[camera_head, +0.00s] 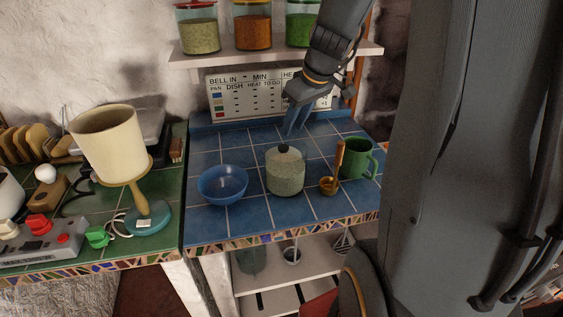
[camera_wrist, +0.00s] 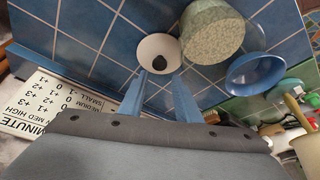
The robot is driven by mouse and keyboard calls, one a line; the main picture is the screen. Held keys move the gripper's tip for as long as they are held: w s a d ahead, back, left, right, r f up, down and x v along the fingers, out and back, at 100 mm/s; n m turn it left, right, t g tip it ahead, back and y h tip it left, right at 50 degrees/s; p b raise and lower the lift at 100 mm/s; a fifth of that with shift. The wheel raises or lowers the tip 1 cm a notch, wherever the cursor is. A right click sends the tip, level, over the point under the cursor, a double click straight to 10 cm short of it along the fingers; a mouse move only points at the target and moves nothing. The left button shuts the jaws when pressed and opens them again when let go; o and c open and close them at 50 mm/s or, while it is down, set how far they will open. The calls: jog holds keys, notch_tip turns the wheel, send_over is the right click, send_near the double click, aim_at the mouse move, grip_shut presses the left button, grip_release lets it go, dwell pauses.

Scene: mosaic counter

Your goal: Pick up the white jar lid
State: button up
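The white jar lid (camera_wrist: 146,46), round with a black knob, lies between and beyond my fingertips in the wrist view. It appears to rest on the blue tiles beside the jar. In the head view its black knob (camera_head: 283,148) shows at the jar's top edge, with the rest partly hidden by the jar. The glass jar (camera_head: 285,180) holds pale green grains and also shows in the wrist view (camera_wrist: 212,38). My gripper (camera_head: 293,133) is open and empty, fingers pointing down above the lid. Its two blue fingers (camera_wrist: 157,84) are spread apart.
A blue bowl (camera_head: 222,186) stands left of the jar. A golden ladle (camera_head: 329,186) and a green mug (camera_head: 356,160) stand right of it. A shelf (camera_head: 275,53) with filled jars hangs above. A lamp (camera_head: 112,145) stands on the green counter. A printed board (camera_head: 247,95) leans behind.

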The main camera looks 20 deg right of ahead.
jog(key=shift+p+x, duration=0.5)
jog(key=shift+x, duration=4)
jog(key=shift+d, duration=0.1)
grip_shut()
